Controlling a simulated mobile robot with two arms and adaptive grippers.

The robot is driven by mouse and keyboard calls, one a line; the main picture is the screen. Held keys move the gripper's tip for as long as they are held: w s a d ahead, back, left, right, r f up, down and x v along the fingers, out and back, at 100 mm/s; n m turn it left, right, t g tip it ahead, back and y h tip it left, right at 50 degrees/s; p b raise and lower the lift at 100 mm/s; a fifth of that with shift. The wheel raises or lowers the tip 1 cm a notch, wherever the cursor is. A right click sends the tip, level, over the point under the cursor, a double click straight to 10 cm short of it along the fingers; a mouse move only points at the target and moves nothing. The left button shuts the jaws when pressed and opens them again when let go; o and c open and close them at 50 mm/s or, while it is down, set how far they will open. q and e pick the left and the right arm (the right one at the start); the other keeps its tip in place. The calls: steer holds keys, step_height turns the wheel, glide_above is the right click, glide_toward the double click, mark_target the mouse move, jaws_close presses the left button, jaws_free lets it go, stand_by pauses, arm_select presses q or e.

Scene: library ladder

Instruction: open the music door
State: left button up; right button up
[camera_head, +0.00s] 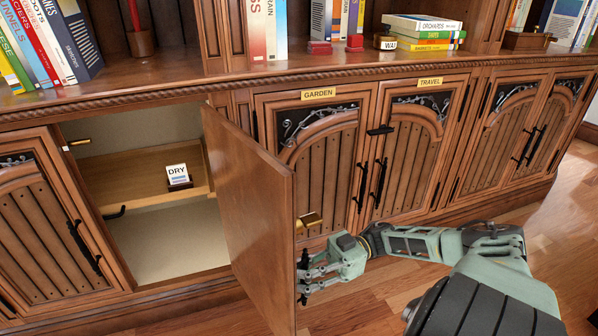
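A wooden cabinet door (255,225) in the lower row stands swung out toward me, with its plain inner face showing. I cannot read a music label on it; its front faces away from me. The compartment (165,235) behind it is open to view. My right gripper (304,280) is at the door's free edge, beside a dark handle (303,258) on its front side. Its fingers look spread apart with a gap between them. Whether they touch the handle or door is hard to tell. My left gripper is not in view.
Inside the compartment a shelf (130,172) holds a small card reading DRY (178,176). Shut doors labelled GARDEN (318,94) and TRAVEL (430,82) are to the right. A shut door (40,225) is at left. Books stand on the ledge above. Wooden floor is clear below.

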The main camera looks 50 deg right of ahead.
steer(key=o, duration=0.5)
steer(key=shift+w, duration=0.1)
steer(key=v, duration=1.2)
stand_by(0.5)
